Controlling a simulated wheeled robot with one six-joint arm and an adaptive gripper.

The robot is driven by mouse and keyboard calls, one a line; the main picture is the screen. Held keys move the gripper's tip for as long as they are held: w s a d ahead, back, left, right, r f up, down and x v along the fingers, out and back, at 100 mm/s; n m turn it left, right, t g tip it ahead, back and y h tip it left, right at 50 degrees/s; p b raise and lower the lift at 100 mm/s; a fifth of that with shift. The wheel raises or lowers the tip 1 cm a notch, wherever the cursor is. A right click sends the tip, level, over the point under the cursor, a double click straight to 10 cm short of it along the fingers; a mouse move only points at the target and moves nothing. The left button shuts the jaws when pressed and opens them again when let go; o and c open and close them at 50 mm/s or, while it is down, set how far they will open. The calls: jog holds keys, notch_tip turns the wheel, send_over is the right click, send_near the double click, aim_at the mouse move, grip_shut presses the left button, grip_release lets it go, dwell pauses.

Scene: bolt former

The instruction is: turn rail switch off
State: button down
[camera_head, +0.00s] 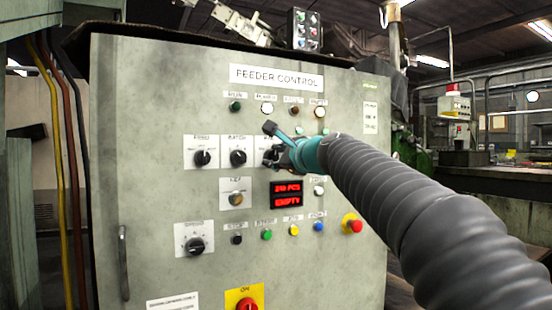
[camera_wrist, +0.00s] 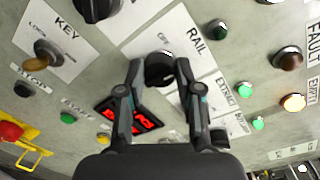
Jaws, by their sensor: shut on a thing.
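The rail switch (camera_wrist: 160,70) is a black rotary knob on a white plate marked RAIL, seen in the wrist view. My gripper (camera_wrist: 160,72) has its two fingers on either side of this knob and is shut on it. In the head view my gripper (camera_head: 273,157) is at the feeder control panel (camera_head: 140,120), and it mostly hides the rail switch. The knob's exact pointer position is hidden between the fingers. Part of a position label shows beside the knob.
Close by are the batch knob (camera_head: 238,157), the feed knob (camera_head: 202,157) and the key switch (camera_head: 236,198). A red display (camera_head: 286,194) sits just below my gripper. A red emergency button (camera_head: 354,225) is at lower right. Lamps line the top.

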jog(key=n+b, duration=0.1)
jog(key=n, duration=0.4)
jog(key=n+b, duration=0.1)
jog(key=n, duration=0.3)
jog(key=shift+n+h, duration=0.3)
jog(key=shift+h, duration=0.1)
jog(key=shift+r, duration=0.1)
dwell(0.3)
jog(key=c, duration=0.8)
grip_release()
jog(key=v, duration=1.2)
jog(key=shift+a+n, duration=0.1)
jog(key=shift+n, duration=0.2)
